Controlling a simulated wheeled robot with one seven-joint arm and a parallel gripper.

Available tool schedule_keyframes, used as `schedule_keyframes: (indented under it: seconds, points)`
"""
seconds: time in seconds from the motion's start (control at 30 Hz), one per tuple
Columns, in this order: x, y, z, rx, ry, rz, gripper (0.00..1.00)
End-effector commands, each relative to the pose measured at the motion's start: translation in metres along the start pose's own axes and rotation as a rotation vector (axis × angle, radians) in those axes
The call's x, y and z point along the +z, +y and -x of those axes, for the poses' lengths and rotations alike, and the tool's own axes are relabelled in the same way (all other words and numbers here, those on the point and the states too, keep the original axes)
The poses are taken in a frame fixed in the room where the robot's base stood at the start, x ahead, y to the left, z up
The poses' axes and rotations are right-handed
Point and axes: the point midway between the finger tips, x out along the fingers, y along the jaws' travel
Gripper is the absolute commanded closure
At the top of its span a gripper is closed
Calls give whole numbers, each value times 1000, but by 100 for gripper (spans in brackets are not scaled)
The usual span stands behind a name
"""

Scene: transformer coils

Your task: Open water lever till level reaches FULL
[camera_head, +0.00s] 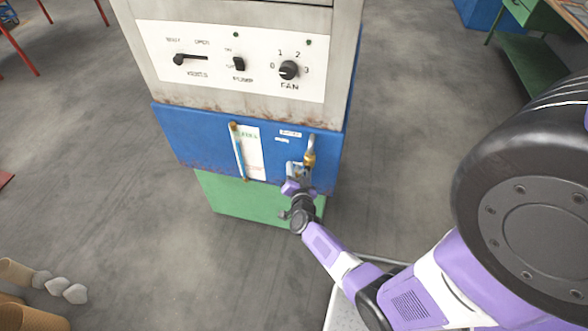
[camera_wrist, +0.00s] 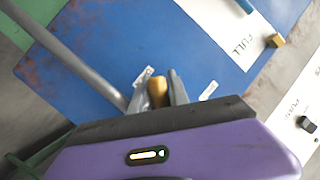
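The water valve is brass (camera_head: 310,158) with a grey pipe, on the right of the blue panel (camera_head: 190,135). The gauge tube (camera_head: 239,155) stands left of it beside a white strip. Blue shows in most of the tube, ending below its brass top fitting (camera_head: 234,126). In the wrist view the blue column (camera_wrist: 245,5) ends short of the fitting (camera_wrist: 276,41) beside the word FULL. My gripper (camera_head: 297,186) is just below the valve. In the wrist view its fingers (camera_wrist: 160,88) flank a brass part (camera_wrist: 157,93); whether they press on it is unclear.
Above the blue panel is a grey panel with switches and a FAN knob (camera_head: 288,70). A green base (camera_head: 235,197) is below. Wooden rolls (camera_head: 30,310) lie at lower left, and a green table (camera_head: 535,65) stands at upper right. The floor around the cabinet is mostly clear.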

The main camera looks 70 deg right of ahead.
Motion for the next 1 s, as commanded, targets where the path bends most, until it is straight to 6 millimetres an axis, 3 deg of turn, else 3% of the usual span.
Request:
schedule_keyframes:
  seconds: [0.07,0.47,1.0]
  points:
    - [0,0,0,0,-1,0,61]
    - [2,0,-1,-10,7,-27,60]
    - [-2,-21,-4,-129,68,-309,60]
